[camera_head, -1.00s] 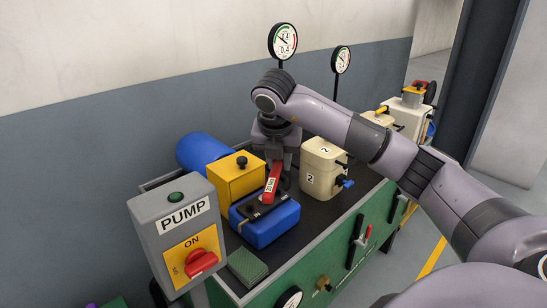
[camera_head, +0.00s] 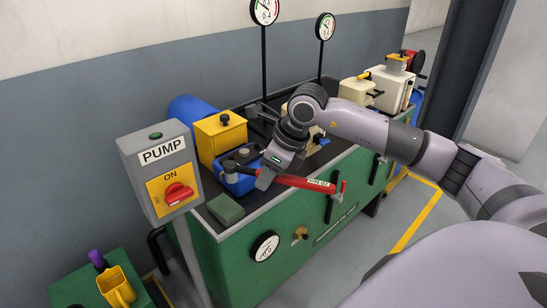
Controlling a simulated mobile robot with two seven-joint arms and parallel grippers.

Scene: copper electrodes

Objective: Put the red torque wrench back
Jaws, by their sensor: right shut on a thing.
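The red torque wrench (camera_head: 308,183) is held sideways above the front edge of the bench. Its red handle with a pale label points right, past the bench's front edge. My right gripper (camera_head: 266,178) is shut on the wrench near its left part. My left gripper is not in view.
The green bench (camera_head: 222,256) has black handles (camera_head: 330,208) and a gauge (camera_head: 265,246) on its front. The grey pump box (camera_head: 150,180) stands at left, the yellow block (camera_head: 219,135) behind the blue one. A green sponge (camera_head: 225,209) lies on the left front corner.

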